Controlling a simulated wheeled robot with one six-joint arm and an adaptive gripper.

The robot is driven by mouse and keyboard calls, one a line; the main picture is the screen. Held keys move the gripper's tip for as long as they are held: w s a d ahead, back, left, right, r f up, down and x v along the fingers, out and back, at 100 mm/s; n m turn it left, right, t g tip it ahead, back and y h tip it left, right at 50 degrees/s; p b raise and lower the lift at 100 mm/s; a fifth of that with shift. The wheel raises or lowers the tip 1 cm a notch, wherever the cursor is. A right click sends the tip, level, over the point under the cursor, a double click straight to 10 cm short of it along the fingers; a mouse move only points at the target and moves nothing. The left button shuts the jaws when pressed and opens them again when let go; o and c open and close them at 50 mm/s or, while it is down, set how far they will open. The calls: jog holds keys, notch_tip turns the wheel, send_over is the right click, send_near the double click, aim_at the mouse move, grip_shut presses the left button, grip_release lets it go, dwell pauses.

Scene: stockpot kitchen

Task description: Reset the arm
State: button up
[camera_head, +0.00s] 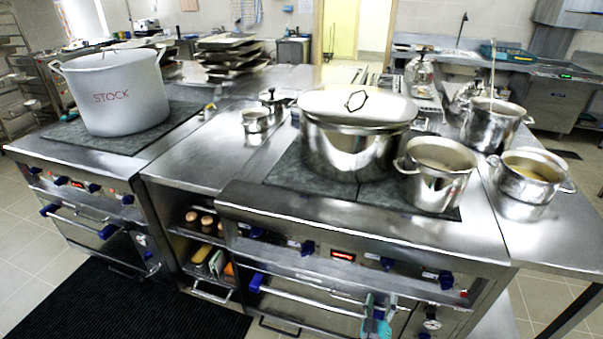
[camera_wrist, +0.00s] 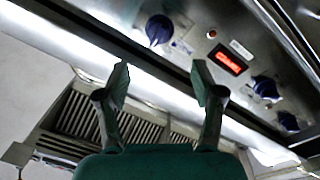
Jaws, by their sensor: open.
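My gripper (camera_wrist: 160,84) shows in the wrist view with its two dark green fingers spread apart and nothing between them. Behind the fingers are a stove's front panel, a pale bar and a dark slotted grille. In the head view my gripper (camera_head: 379,308) shows low at the bottom edge, in front of the right stove's oven front, below the control panel. Most of my arm is out of view. I cannot tell the exact gap between the fingers and the stove front.
The right stove's panel has blue knobs (camera_wrist: 158,30) and a red display (camera_wrist: 229,61). Above stand a lidded steel pot (camera_head: 352,150), an open pot (camera_head: 437,172) and more pots at right. A stockpot (camera_head: 118,100) is on the left stove. A black mat (camera_head: 120,305) covers open floor.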

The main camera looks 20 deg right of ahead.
jog(key=s+a+r+t+y, duration=0.15)
jog(key=s+a, duration=0.25)
jog(key=s, duration=0.4)
jog(key=s+a+r+n+y, duration=0.1)
jog(key=s+a+y, duration=0.2)
jog(key=s+a, duration=0.35)
jog(key=s+a+r+t+y, duration=0.1)
jog(key=s+a+r+y, duration=0.1)
jog(key=s, duration=0.7)
jog(key=s+a+r+g+y, duration=0.1)
jog(key=s+a+r+y, duration=0.1)
jog(key=s+r, duration=0.4)
jog(key=s+a+r+g+y, duration=0.1)
jog(key=s+a+r, duration=0.4)
jog(key=s, duration=0.6)
notch_tip(320, 180, up, 2)
jog(key=shift+r+y, duration=0.2)
jog(key=shift+y, duration=0.65)
jog(key=shift+g, duration=0.25)
